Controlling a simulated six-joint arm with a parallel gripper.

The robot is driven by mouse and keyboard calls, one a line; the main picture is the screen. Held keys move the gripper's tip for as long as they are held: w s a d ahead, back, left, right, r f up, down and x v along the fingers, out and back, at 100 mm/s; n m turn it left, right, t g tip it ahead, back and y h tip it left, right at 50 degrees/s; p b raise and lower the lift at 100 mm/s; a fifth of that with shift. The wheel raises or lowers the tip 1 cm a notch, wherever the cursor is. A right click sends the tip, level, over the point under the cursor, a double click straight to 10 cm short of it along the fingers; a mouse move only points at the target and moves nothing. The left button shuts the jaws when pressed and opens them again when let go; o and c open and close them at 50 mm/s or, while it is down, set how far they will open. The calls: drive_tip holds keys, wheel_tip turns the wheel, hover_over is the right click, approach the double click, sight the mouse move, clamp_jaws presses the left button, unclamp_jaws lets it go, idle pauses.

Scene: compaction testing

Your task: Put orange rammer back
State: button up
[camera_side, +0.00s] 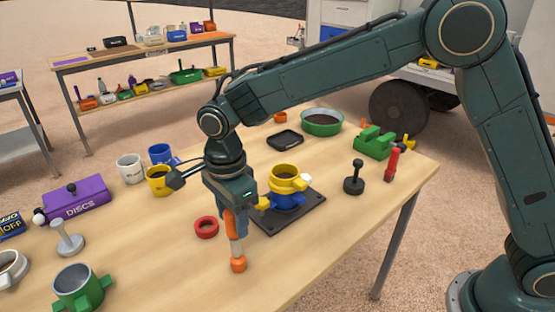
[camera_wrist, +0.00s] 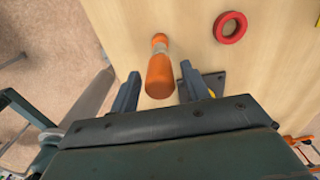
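The orange rammer has an orange handle (camera_side: 229,222), a pale shaft and an orange foot (camera_side: 238,265). It is nearly upright near the table's front edge, its foot appearing to rest on the wood. My gripper (camera_side: 230,208) is pointed down over it in the side view, hiding the handle's upper part. In the wrist view the rammer's handle (camera_wrist: 160,76) lies between the two fingers of my gripper (camera_wrist: 158,82). A gap shows on each side of it, so the fingers are open around it and do not appear to touch it.
A dark plate (camera_side: 300,218) with a blue and yellow mould (camera_side: 286,190) stands just behind right. A red ring (camera_side: 206,227) lies to the left. A black tamper (camera_side: 354,177), red tool (camera_side: 392,164) and green block (camera_side: 374,144) stand farther right. The front right of the table is clear.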

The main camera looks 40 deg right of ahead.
drive_tip(key=shift+r, duration=0.15)
wheel_tip(320, 180, up, 12)
idle(0.9)
idle(0.5)
drive_tip(key=s+d+r+n+t, duration=0.1)
drive_tip(key=s+d+r+n, duration=0.3)
drive_tip(key=d, duration=0.4)
drive_tip(key=s+d+r+n+t, duration=0.25)
drive_tip(key=s+d+n, duration=0.25)
drive_tip(key=s+d, duration=0.3)
drive_tip(key=s+d+f+n+t, duration=0.2)
drive_tip(key=s+d+f+n, duration=0.3)
drive_tip(key=s+d+n, duration=0.4)
drive_tip(key=s, duration=0.4)
drive_tip(key=shift+d, duration=0.3)
